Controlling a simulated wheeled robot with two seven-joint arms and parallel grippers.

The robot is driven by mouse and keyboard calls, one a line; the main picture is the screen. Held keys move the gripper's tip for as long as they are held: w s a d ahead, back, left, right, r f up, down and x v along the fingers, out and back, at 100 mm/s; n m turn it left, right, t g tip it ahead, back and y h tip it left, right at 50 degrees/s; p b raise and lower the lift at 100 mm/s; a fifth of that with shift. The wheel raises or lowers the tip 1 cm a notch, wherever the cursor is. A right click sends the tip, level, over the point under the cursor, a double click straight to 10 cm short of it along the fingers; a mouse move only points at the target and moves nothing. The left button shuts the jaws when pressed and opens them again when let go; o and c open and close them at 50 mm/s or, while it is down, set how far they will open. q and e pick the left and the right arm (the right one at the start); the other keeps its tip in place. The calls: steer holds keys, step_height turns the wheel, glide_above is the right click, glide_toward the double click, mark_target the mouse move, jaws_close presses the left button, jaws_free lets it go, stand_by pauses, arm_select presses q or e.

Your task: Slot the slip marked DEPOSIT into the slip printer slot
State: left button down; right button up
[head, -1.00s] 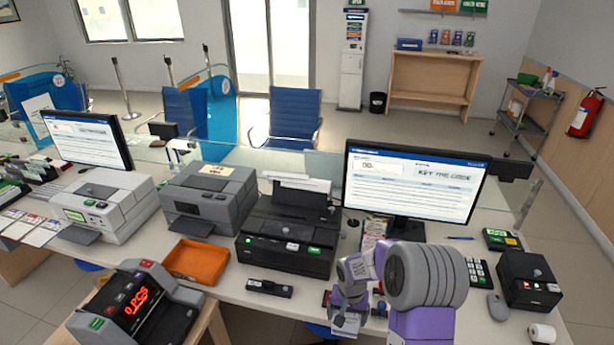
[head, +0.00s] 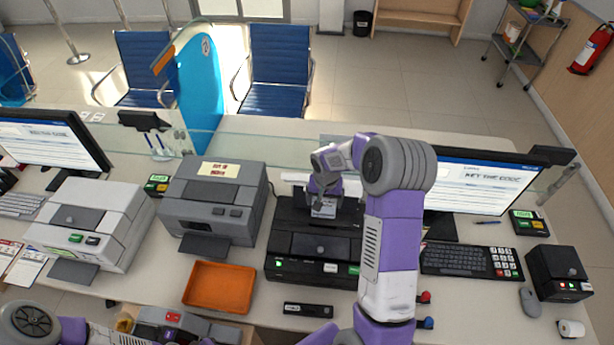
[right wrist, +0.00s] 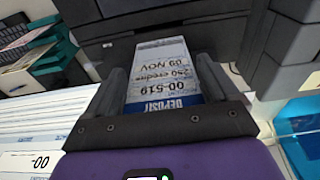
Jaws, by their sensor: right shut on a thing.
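My right gripper (head: 322,208) is over the back part of a black printer (head: 312,243) in the middle of the counter. It is shut on a slip marked DEPOSIT (right wrist: 165,80), which has a blue band, dark print and a date. In the right wrist view the slip lies between the two fingers (right wrist: 170,95), and its far end reaches to a dark machine body (right wrist: 170,20). I cannot tell whether the slip's end is inside a slot. The slot itself is not clearly seen. In the head view only a pale piece shows at the gripper. My left gripper is out of view.
Left of the black printer stand a grey printer (head: 213,190) and a white one (head: 95,215). An orange tray (head: 219,287) lies in front. A monitor (head: 490,185) and keyboard (head: 450,258) are to the right. A glass screen (head: 260,150) runs behind.

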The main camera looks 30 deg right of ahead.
arm_select(q)
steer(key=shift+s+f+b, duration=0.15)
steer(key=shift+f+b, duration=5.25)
steer(key=shift+b, duration=0.1)
arm_select(e)
steer(key=shift+s+f, duration=0.15)
steer(key=shift+f, duration=6.55)
steer(key=o, duration=0.6)
steer(key=shift+r, duration=0.1)
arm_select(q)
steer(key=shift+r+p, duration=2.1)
arm_select(e)
step_height(320, 180, up, 7)
